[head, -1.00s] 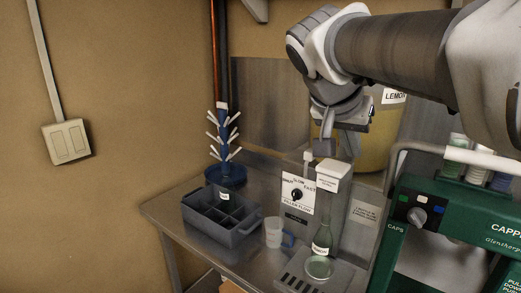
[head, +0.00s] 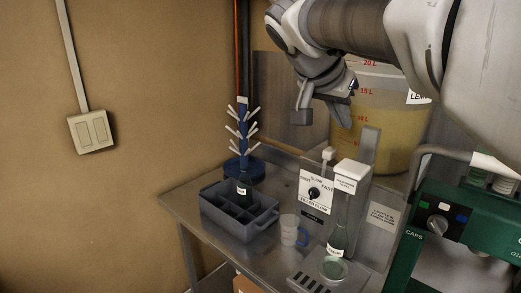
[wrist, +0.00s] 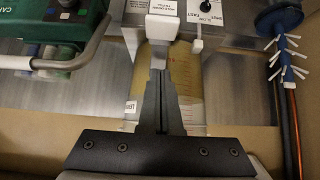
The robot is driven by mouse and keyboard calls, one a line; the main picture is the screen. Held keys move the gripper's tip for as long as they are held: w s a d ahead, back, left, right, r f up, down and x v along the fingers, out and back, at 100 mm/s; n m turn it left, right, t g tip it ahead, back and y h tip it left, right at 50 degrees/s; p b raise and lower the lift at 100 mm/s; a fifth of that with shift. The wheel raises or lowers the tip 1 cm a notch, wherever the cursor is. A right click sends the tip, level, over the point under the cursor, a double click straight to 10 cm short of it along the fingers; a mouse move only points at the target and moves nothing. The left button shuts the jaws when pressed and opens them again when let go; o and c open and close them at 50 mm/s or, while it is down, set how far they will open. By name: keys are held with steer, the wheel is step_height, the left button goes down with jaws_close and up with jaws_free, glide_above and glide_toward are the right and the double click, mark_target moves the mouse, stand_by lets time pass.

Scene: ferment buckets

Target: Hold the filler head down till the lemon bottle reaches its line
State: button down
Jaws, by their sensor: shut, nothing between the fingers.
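The filler head (head: 351,172) is a white block on top of the steel filler stand. It also shows at the top of the wrist view (wrist: 162,25), just beyond my fingertips. A green glass bottle (head: 338,238) with a white label stands upright under it on a round pad (head: 334,268). Its fill line and liquid level are too small to tell. My gripper (head: 304,104) is shut and empty, in the air above and to the left of the filler head, apart from it.
A large bucket of yellow liquid (head: 372,135) marked LEM stands behind. The filler flow dial (head: 313,194) is left of the bottle. A clear jug (head: 289,229), a grey crate (head: 240,222) and a blue bottle tree (head: 242,140) are farther left. The green capper (head: 455,235) is at right.

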glide_above(353, 165)
steer(key=s+a, duration=0.2)
step_height(353, 165, down, 7)
steer(key=shift+s+r+p, duration=0.1)
steer(key=shift+s+p, duration=0.05)
steer(key=shift+p, duration=0.2)
step_height(353, 165, down, 3)
steer(key=shift+r, duration=0.15)
steer(key=shift+f, duration=0.8)
steer(key=shift+f, duration=0.1)
